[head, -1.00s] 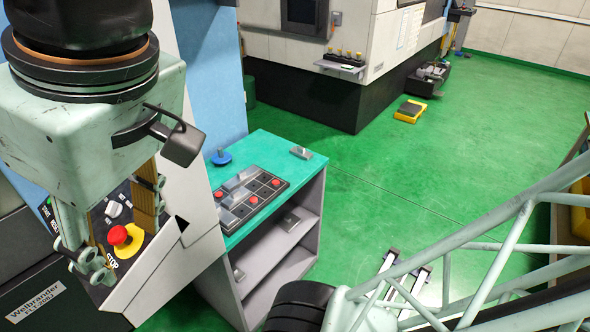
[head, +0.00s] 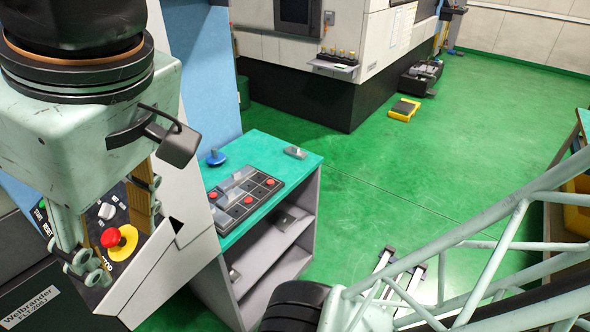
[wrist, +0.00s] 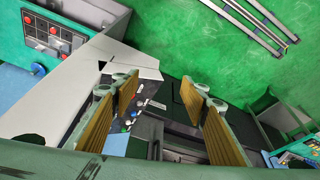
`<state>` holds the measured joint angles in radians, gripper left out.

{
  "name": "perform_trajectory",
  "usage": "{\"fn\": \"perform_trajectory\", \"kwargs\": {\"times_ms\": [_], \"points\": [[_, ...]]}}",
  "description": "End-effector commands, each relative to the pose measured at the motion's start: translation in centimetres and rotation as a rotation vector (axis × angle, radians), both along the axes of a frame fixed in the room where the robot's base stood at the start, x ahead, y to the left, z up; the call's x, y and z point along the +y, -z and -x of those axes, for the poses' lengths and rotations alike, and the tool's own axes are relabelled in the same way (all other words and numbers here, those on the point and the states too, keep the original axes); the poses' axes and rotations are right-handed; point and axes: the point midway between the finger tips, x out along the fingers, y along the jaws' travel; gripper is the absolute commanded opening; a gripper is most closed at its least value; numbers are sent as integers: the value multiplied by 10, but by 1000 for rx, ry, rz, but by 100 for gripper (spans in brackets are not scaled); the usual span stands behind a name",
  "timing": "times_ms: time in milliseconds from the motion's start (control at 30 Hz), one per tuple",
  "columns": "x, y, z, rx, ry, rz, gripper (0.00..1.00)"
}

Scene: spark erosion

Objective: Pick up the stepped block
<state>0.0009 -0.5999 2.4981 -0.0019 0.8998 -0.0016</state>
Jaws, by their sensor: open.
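A small grey metal piece with a raised part (head: 295,152) lies on the teal top of the cabinet, near its far right corner; it may be the stepped block, but it is too small to be sure. Grey blocks (head: 236,180) also lie on the dark tray beside it. My gripper (head: 112,225) is open and empty at the left, in front of a machine's control panel and well left of the cabinet. In the wrist view my gripper (wrist: 163,98) shows two spread ribbed yellow pads with nothing between them.
The dark tray (head: 243,213) with red round pieces sits on the teal cabinet top (head: 262,143). A blue knobbed item (head: 215,157) stands behind it. Grey parts (head: 288,217) lie on the shelves below. A control panel with a red stop button (head: 110,240) is close behind my gripper.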

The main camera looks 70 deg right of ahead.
Motion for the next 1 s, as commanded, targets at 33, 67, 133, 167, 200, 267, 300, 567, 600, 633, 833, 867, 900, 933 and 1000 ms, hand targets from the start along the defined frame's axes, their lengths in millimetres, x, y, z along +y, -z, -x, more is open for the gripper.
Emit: {"fn": "perform_trajectory", "kwargs": {"times_ms": [33, 67, 133, 167, 200, 267, 300, 567, 600, 633, 833, 867, 900, 933, 1000], "points": [[0, 2, 2, 1, 1, 0, 41], [0, 2, 2, 1, 1, 0, 41], [0, 2, 2, 1, 1, 0, 44], [0, 2, 2, 1, 1, 0, 47], [0, 2, 2, 2, 1, 0, 51], [0, 2, 2, 2, 1, 0, 56], [0, 2, 2, 2, 1, 0, 60], [0, 2, 2, 2, 1, 0, 80], [0, 2, 2, 2, 1, 0, 80], [0, 2, 2, 2, 1, 0, 80], [-1, 3, 3, 3, 2, 0, 80], [-1, 3, 3, 3, 3, 0, 80], [-1, 3, 2, 3, 4, 0, 80], [-1, 3, 2, 3, 5, -1, 80], [-2, 4, 0, 5, 10, -1, 80]]}}
